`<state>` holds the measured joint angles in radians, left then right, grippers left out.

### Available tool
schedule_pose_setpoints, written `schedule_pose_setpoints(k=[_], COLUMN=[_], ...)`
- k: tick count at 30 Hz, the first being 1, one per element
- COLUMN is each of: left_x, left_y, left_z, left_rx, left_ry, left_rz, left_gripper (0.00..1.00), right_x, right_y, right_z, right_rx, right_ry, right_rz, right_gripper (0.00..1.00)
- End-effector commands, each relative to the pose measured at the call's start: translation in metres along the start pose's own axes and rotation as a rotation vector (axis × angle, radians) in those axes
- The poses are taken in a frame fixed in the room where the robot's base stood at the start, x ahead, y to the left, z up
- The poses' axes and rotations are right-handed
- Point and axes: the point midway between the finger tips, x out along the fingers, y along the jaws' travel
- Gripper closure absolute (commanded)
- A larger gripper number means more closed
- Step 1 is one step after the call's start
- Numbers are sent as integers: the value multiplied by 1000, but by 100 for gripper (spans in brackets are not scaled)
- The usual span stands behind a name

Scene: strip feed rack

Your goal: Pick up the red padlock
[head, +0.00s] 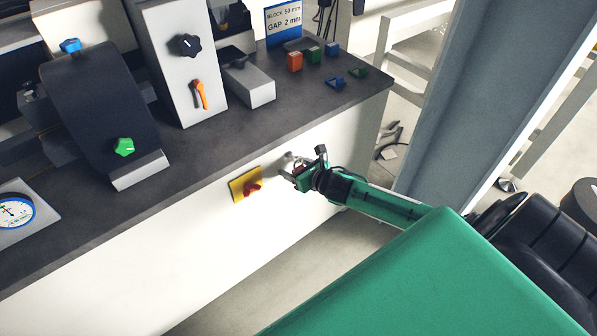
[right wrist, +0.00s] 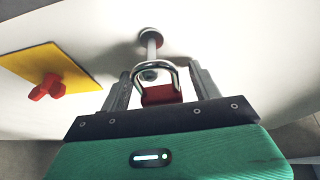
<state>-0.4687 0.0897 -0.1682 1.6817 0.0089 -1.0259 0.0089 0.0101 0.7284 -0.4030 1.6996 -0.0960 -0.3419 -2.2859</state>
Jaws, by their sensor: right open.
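The red padlock (right wrist: 161,95) with a shiny metal shackle hangs from a metal peg (right wrist: 151,42) on the white front panel of the bench. My right gripper (right wrist: 160,76) is open, with one finger on each side of the padlock. I cannot tell whether either finger touches it. Much of the padlock body is hidden behind the gripper's dark front edge. In the head view my right gripper (head: 291,172) is close to the panel and mostly covers the padlock. My left gripper is not in view.
A yellow plate with a red knob (head: 252,187) is on the panel left of the gripper. The dark bench top (head: 330,103) overhangs above, with several small coloured blocks and a sign (head: 283,20). A grey column (head: 470,90) stands to the right.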

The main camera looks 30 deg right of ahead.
Motion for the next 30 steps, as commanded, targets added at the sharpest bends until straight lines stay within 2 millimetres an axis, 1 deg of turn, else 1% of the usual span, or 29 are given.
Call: schedule_pose_setpoints(k=[2,6,8,9,11,20,26,27,30], left_x=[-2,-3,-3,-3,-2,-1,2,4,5], left_y=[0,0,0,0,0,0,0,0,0], left_z=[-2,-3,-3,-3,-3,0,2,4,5], left_rx=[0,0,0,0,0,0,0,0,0], left_ry=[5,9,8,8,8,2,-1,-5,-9], left_rz=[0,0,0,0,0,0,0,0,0], left_gripper=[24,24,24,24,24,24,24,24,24], right_x=[0,0,0,0,0,-1,-7,-11,-23], right_y=[0,0,0,0,0,0,0,0,0], right_z=[0,0,0,0,0,3,16,11,6], right_rx=[0,0,0,0,0,-1,-4,0,-1], right_ry=[0,0,0,0,0,-1,-2,2,2], right_rz=[0,0,0,0,0,0,1,1,0], right_gripper=[36,64,76,84,89,90,90,90,90])
